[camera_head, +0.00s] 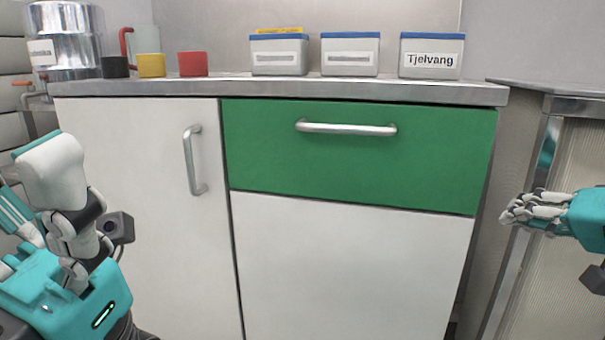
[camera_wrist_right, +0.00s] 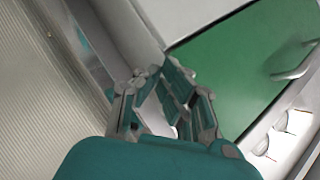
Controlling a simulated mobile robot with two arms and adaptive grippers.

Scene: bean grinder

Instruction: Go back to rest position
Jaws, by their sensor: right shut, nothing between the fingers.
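My right gripper (camera_head: 512,212) comes in from the right edge of the head view, in front of the cabinet's right side. It is shut and empty, touching nothing that I can see. In the right wrist view its fingers (camera_wrist_right: 165,98) show at the middle, with the green drawer front beyond them. My left arm (camera_head: 65,290) is folded at the lower left of the head view. Its fingers cannot be made out clearly.
The green drawer (camera_head: 360,160) is closed, with a bar handle (camera_head: 346,128). The white door (camera_head: 150,200) is closed. Red (camera_head: 193,64), yellow (camera_head: 151,65) and black (camera_head: 115,67) cups, a metal container (camera_head: 70,35) and labelled boxes (camera_head: 432,56) stand on the counter (camera_head: 300,88).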

